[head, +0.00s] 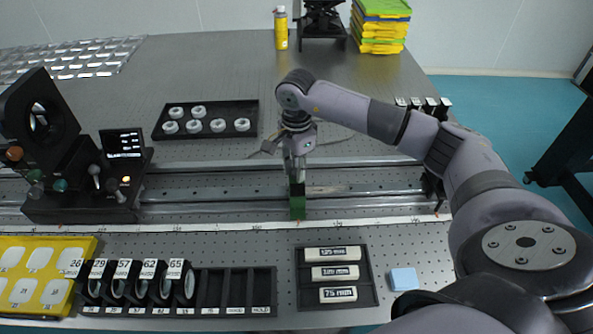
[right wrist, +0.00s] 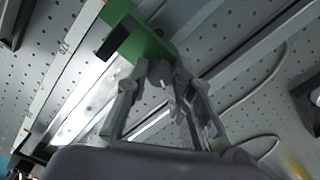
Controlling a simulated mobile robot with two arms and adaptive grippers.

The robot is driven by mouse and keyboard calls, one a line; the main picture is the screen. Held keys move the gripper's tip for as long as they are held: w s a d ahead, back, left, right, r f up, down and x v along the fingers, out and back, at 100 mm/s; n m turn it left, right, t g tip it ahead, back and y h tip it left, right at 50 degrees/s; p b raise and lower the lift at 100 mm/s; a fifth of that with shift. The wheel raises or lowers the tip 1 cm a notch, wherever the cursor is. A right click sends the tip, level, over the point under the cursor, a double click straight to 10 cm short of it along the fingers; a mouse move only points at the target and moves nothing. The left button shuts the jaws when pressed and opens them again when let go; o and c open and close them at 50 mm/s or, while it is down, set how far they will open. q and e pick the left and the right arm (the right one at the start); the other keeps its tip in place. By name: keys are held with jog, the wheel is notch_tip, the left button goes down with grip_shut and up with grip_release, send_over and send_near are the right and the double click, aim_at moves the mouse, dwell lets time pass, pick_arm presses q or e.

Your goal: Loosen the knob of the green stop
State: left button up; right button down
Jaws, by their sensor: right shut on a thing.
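The green stop (head: 297,208) sits on the long rail near the middle of the table, just above the white scale strip. My right gripper (head: 295,178) points down at it from behind and is shut. In the right wrist view the green stop (right wrist: 150,46) is a block with a black part at one side. The fingertips of my right gripper (right wrist: 162,76) are closed on the small grey knob at the near side of the stop. The fingers hide most of the knob, so its turn cannot be seen. My left gripper is not in view.
A black tray (head: 207,134) of white round parts lies behind the rail. A black device (head: 80,165) with knobs stands at the left. Lens holders (head: 135,284) and a black label tray (head: 306,282) are in front. The rail beside the stop is clear.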

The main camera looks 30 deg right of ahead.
jog(key=m+b, duration=0.1)
jog(key=m, duration=0.4)
jog(key=shift+m, duration=0.3)
jog(key=m+b, duration=0.1)
jog(key=m, duration=1.1)
jog(key=shift+m+b, duration=0.3)
jog(key=m, duration=0.5)
jog(key=shift+m, duration=0.3)
jog(key=c, duration=1.4)
grip_release()
